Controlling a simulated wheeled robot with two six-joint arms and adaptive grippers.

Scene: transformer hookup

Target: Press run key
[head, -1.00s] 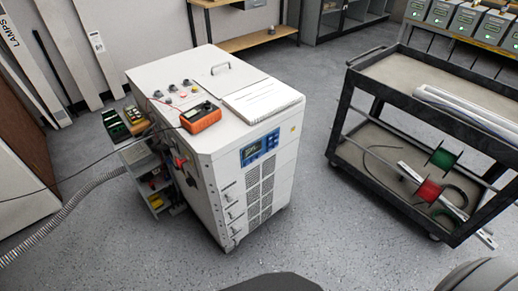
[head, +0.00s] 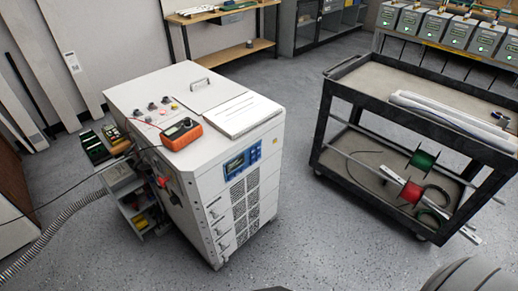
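A white cabinet unit (head: 185,205) stands on the floor left of centre. Its front carries a blue control panel (head: 243,160) with a small display and several keys at the right. The single key markings are too small to read. Neither of my grippers shows in the head view, so nothing is seen touching the panel.
An orange meter (head: 181,133) and a white stack of paper (head: 237,115) lie on the cabinet top. A black cart (head: 345,92) with cable spools stands at the right. A ribbed hose (head: 50,232) runs along the left floor. Grey floor (head: 330,235) is clear between cabinet and cart.

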